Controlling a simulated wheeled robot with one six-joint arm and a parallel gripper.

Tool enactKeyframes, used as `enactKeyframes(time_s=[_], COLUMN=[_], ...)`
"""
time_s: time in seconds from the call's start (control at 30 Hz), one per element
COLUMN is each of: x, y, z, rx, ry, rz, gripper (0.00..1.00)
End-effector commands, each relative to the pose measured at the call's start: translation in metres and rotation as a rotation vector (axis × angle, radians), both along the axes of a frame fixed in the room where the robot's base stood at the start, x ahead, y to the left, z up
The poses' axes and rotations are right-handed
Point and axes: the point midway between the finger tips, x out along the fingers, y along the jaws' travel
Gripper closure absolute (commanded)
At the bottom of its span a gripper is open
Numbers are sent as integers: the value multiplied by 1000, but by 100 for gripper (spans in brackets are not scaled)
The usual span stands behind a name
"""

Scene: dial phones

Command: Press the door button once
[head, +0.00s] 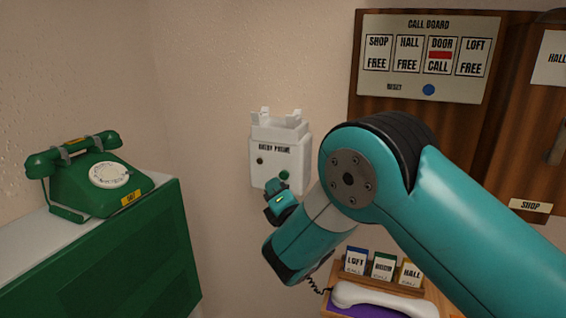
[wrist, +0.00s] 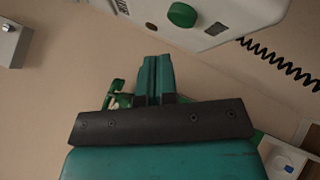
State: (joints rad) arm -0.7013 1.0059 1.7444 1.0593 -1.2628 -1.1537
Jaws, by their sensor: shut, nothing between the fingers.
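The white entry phone (head: 279,160) is fixed to the wall, its empty cradle on top. It has a dark button at left and a green button (head: 284,175) at lower right. No button there is legibly marked as the door one. In the wrist view the green button (wrist: 182,14) stands out from the white case at the top. My gripper (head: 276,187) is shut and empty, just below the green button in the head view. In the wrist view its fingertips (wrist: 157,58) point towards the case, with a visible gap to the button.
The call board (head: 425,58) shows a red flag and CALL under DOOR, FREE elsewhere. A white handset (head: 385,298) lies on a stand at lower right, below LOFT, DOOR and HALL cards. A green dial phone (head: 95,180) sits on a green cabinet at left.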

Motion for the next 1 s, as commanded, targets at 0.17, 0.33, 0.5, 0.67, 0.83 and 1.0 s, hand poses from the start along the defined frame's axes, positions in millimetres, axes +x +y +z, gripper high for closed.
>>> enactKeyframes(time_s=[0.17, 0.33, 0.5, 0.67, 0.83, 1.0], x=[9, 11, 11, 11, 11, 11], y=[-4, -5, -5, -5, -5, -5], z=[2, 0, -1, -1, -1, -1], rx=[-1, 0, 0, 0, 0, 0], ry=[1, 0, 0, 0, 0, 0], rz=[-2, -1, -1, -1, -1, -1], gripper=[100, 100, 100, 100, 100, 100])
